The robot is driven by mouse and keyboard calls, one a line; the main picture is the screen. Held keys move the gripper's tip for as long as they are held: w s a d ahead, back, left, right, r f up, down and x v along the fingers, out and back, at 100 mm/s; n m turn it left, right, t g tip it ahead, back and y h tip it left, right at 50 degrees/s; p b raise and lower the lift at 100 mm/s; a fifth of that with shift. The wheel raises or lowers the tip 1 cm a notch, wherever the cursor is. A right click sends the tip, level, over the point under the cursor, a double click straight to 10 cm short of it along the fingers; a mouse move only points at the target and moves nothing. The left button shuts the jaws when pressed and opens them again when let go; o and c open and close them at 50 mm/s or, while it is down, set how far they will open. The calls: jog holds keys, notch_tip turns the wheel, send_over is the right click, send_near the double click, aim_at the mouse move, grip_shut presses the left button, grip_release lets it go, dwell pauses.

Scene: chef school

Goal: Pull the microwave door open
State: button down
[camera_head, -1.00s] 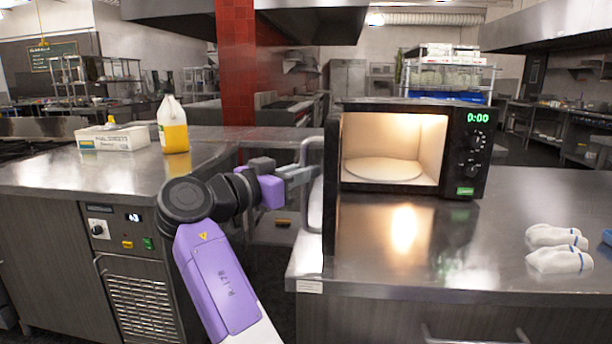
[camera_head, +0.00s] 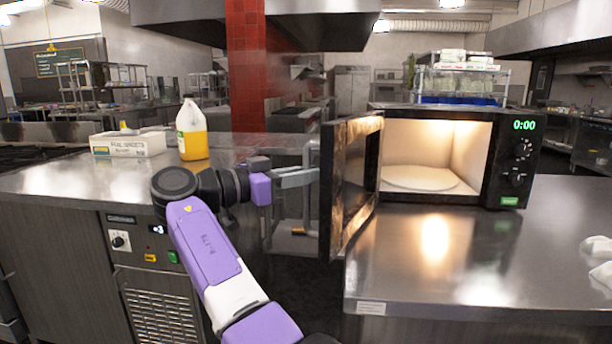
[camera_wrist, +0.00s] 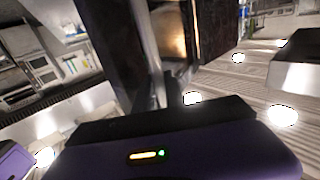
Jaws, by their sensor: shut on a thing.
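The black microwave (camera_head: 510,170) stands on the steel counter at the right, its inside lit and a round plate (camera_head: 420,178) in it. Its door (camera_head: 350,185) stands wide open, swung out to the left past the counter's edge. My gripper (camera_head: 312,175) is at the door's outer side, shut on the door handle (camera_head: 270,215). In the wrist view the dark door (camera_wrist: 112,40) rises just in front of my gripper (camera_wrist: 172,92). The fingertips' exact hold on the handle is hard to make out there.
A steel counter (camera_head: 470,265) lies under the microwave, clear in front of it. White cloth items (camera_head: 600,250) lie at its right edge. A left counter (camera_head: 60,185) holds a yellow bottle (camera_head: 193,145) and a white box (camera_head: 130,145). A gap separates the counters.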

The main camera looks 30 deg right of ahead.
dwell(0.3)
jog(key=c, duration=1.4)
grip_release()
jog(key=a, duration=0.7)
jog(key=shift+s+a+p, duration=0.2)
jog(key=shift+a+p, duration=0.1)
jog(key=shift+a, duration=0.05)
